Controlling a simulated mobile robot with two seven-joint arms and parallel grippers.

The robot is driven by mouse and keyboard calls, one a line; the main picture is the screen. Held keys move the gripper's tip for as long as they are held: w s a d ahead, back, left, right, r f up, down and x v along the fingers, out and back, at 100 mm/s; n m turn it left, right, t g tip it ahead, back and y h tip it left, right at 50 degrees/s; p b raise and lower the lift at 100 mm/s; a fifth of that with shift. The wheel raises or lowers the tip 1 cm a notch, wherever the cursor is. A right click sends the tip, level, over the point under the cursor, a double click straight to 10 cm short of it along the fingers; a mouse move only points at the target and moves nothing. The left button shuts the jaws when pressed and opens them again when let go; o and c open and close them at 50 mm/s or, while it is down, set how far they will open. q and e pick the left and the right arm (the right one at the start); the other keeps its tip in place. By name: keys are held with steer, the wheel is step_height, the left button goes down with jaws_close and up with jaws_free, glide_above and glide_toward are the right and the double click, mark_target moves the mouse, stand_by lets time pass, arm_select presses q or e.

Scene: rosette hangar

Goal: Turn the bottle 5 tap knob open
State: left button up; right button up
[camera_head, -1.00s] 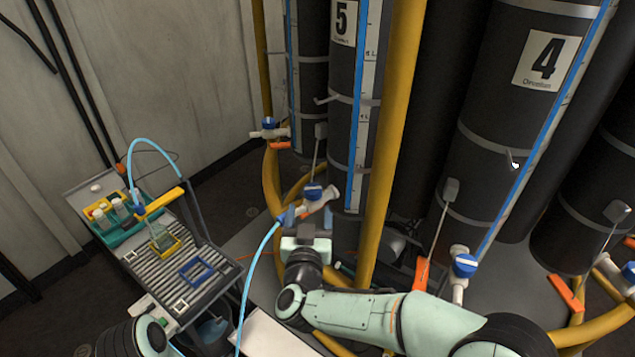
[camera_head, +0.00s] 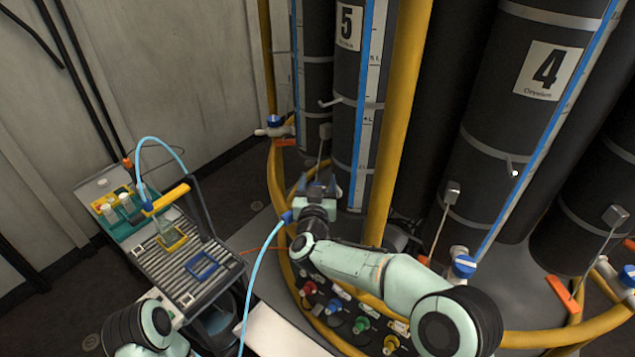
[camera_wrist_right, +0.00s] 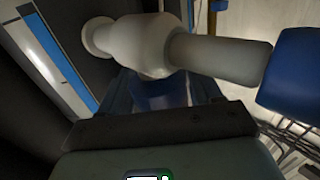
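Bottle 5 (camera_head: 347,95) is the tall black cylinder labelled "5" at upper middle in the head view. My right gripper (camera_head: 320,184) is at its foot, over the tap, and hides most of it. In the right wrist view the white tap body (camera_wrist_right: 150,45) lies across the top, with its spout running right into a blue hose end (camera_wrist_right: 290,75). The blue knob (camera_wrist_right: 165,92) shows partly below the tap body, between the dark fingers of my right gripper. Whether the fingers press on it is unclear. My left gripper is out of view; only its arm shows at bottom left.
A yellow pipe (camera_head: 402,110) stands just right of bottle 5. A light-blue hose (camera_head: 258,270) hangs from the tap. Bottle 4 (camera_head: 495,130) has its own blue-knobbed tap (camera_head: 464,266). A cart (camera_head: 135,250) with a rack and flask stands left; a panel of coloured knobs (camera_head: 345,315) lies below.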

steer(key=c, duration=0.7)
steer(key=shift+o, duration=0.2)
steer(key=n+y+b, duration=0.1)
steer(key=y+b, duration=0.1)
steer(key=shift+f+n+y, duration=0.1)
steer(key=shift+n+y, duration=0.3)
steer(key=shift+a+n+y+b, duration=0.25)
steer(key=shift+n+y+b, duration=0.25)
steer(key=shift+y+b, duration=0.25)
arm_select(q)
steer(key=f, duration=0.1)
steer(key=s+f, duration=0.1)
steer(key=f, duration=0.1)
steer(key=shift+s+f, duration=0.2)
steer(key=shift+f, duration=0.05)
arm_select(e)
steer(key=o, duration=1)
steer(key=shift+c, duration=0.2)
steer(key=shift+s, duration=0.1)
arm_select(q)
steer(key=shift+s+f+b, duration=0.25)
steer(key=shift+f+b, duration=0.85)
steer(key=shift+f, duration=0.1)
arm_select(e)
steer(key=s+d, duration=0.2)
steer(key=s, duration=1.1)
steer(key=shift+d, duration=0.3)
